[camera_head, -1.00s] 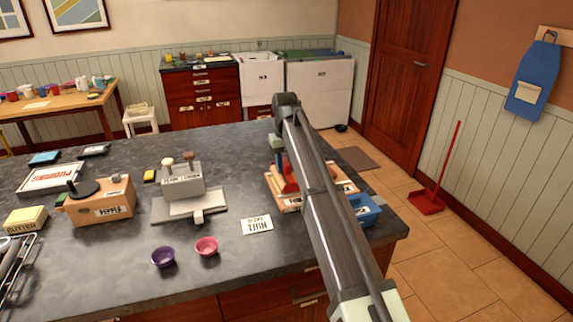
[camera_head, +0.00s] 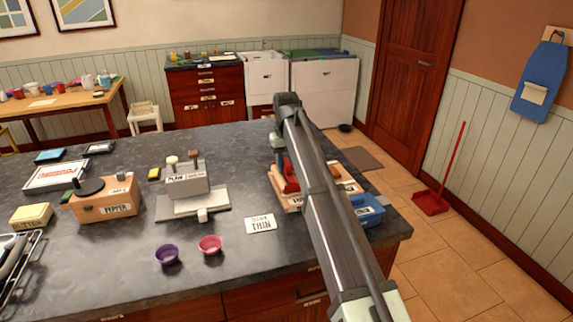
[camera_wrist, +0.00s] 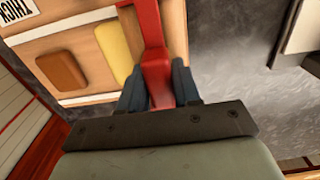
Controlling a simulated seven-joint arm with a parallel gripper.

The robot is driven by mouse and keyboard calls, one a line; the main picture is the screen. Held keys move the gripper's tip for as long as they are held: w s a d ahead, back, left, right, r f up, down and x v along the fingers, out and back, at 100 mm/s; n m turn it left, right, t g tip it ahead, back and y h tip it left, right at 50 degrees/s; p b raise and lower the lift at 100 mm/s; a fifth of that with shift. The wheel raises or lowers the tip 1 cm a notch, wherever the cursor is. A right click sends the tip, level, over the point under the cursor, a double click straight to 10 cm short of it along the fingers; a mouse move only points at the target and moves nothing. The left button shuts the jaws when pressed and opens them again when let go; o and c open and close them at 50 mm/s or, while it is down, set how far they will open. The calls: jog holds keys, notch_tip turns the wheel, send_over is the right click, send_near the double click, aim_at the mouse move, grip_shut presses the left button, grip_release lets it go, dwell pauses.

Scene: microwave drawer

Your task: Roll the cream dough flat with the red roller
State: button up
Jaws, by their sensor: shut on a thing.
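The red roller (camera_wrist: 152,35) runs up from between my fingers in the wrist view; it also shows beside my arm in the head view (camera_head: 291,183). My gripper (camera_wrist: 160,88) is shut on its red handle part. The cream dough (camera_wrist: 114,48) is a yellowish slab on the wooden board (camera_wrist: 82,48), just left of the roller in the wrist view. Its right edge lies close to or under the roller; I cannot tell whether they touch. My arm hides much of the board in the head view, and the dough is not clear there.
A brown slab (camera_wrist: 62,72) lies left of the dough, near a label reading THICK (camera_wrist: 17,10). A blue container (camera_head: 368,210) stands at the counter's right edge. A white card (camera_head: 260,224), a grey press-like block (camera_head: 188,182) and two small bowls (camera_head: 210,244) stand to the left.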

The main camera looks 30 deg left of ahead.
jog(key=shift+w+d, duration=2)
dwell(1.6)
jog(key=shift+r, duration=0.1)
notch_tip(320, 180, up, 6)
jog(key=s+a, duration=0.2)
dwell(0.9)
jog(key=shift+d, duration=0.1)
dwell(0.3)
